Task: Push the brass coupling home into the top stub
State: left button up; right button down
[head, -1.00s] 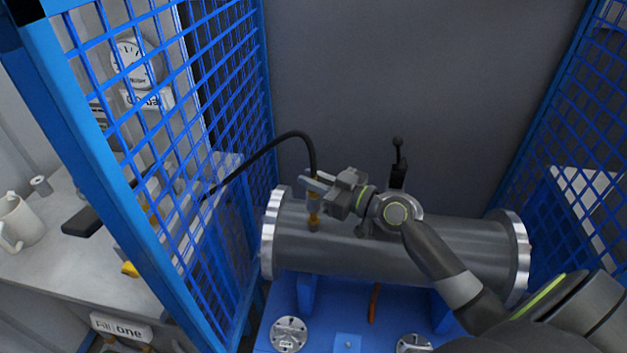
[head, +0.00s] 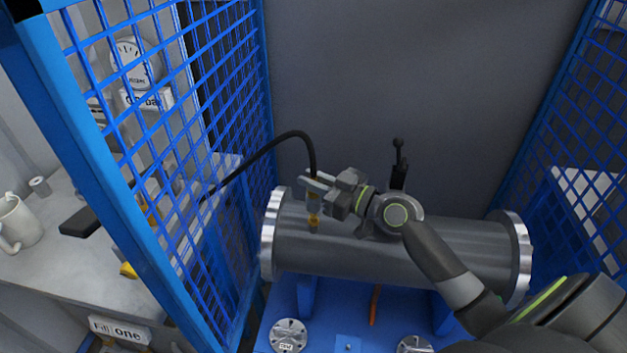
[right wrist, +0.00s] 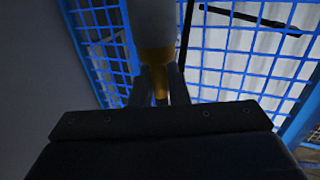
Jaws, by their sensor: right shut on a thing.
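The brass coupling (head: 314,221) hangs upright at the end of a black hose (head: 262,151), over the top of the grey flanged shell (head: 400,250), near its left end. My right gripper (head: 315,184) is shut on the coupling from the right, above the shell. The coupling's lower brass part meets the top stub's position; the stub is mostly hidden, and I cannot tell how deep the coupling sits. In the right wrist view the brass coupling (right wrist: 156,54) shows between and beyond my fingers (right wrist: 161,88). My left gripper is not in view.
Blue mesh panels stand on the left (head: 225,90) and right (head: 570,120). A black lever (head: 398,165) rises behind the shell. The shell rests on a blue stand (head: 345,318). A bench (head: 75,255) with a mug (head: 18,222) lies beyond the left mesh.

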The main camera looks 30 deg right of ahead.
aim_at(320, 197)
jog(key=shift+b, duration=0.3)
dwell(0.4)
jog(key=shift+a+f+b, duration=0.1)
jog(key=shift+f+b, duration=1.15)
jog(key=shift+b, duration=0.3)
jog(key=shift+f+b, duration=0.25)
jog(key=shift+b, duration=0.05)
jog(key=shift+f+b, duration=0.6)
jog(key=shift+b, duration=0.15)
jog(key=c, duration=1.3)
grip_release()
